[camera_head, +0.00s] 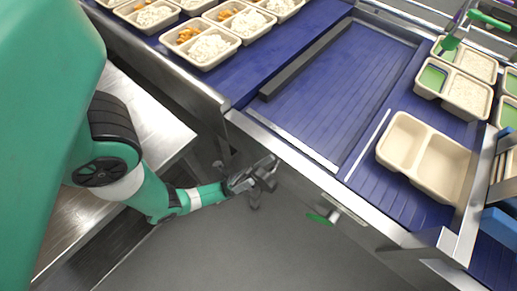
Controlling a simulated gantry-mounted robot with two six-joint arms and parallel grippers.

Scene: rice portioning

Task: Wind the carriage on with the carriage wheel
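My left gripper (264,177) hangs over the grey floor, just in front of the metal front edge of the conveyor. Its dark fingers are small and overlap, so I cannot tell whether they are open or shut. A small green handle (321,217) sticks out of the conveyor's front, right of and below the gripper and apart from it; it may belong to the carriage wheel. A dark bar (306,60) and a pale metal strip (291,139) border a ribbed blue section, which may be the carriage. My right gripper is not in view.
An empty two-compartment beige tray (411,126) sits on the blue belt at right. Trays with rice and orange food (203,64) stand upper left. Trays with green and pale contents (461,101) stand upper right, with a green utensil (449,43). A steel table (146,113) lies left.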

